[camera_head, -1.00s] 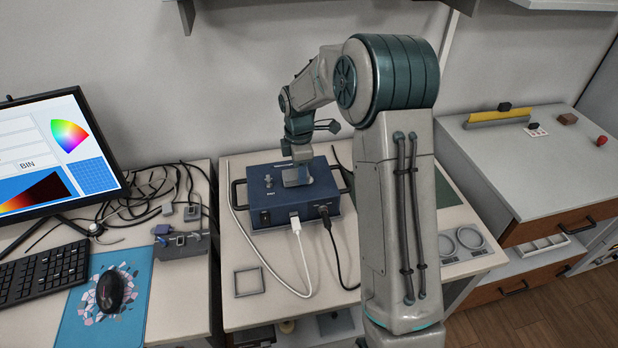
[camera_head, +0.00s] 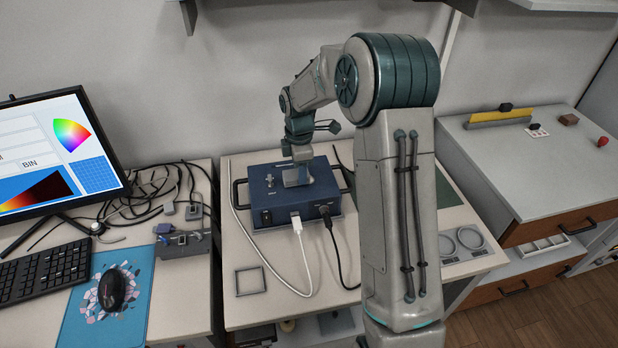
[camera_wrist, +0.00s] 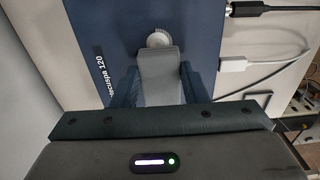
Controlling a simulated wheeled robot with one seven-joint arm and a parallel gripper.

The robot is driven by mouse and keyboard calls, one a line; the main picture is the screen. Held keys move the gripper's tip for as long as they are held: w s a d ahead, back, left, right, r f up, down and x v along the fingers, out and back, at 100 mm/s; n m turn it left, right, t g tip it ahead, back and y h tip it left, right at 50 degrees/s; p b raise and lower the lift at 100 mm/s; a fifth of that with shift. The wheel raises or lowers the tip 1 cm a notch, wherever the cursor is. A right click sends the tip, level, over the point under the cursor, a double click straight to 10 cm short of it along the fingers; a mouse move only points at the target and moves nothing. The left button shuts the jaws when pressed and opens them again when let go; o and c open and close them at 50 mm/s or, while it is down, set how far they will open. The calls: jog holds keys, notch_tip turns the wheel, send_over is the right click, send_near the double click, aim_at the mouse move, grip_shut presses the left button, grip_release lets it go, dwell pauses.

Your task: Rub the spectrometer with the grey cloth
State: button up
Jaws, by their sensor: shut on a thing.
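The spectrometer is a dark blue box (camera_head: 262,205) with side handles on the middle bench. In the wrist view its blue top (camera_wrist: 205,30) fills much of the upper picture. My gripper (camera_head: 298,167) is above the box's top, pointing down. The grey cloth (camera_head: 297,178) shows below it as a small light-grey piece at the box's top. In the wrist view the grey cloth (camera_wrist: 160,75) is between my two fingers, which are shut on it. Its underside is hidden, so I cannot tell how firmly it touches the box.
A white cable (camera_head: 303,255) and a black cable (camera_head: 335,255) run from the box's front. A square frame (camera_head: 250,281) lies on the bench. A monitor (camera_head: 60,150), keyboard (camera_head: 45,278) and tangled cables are at left.

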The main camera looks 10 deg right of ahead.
dwell(0.5)
jog(key=shift+d, duration=0.1)
jog(key=shift+d, duration=0.3)
jog(key=shift+d+f+p, duration=0.15)
jog(key=shift+d+p, duration=0.25)
jog(key=shift+d, duration=1.6)
jog(key=shift+d+p, duration=0.4)
jog(key=shift+d, duration=0.75)
jog(key=shift+a, duration=0.15)
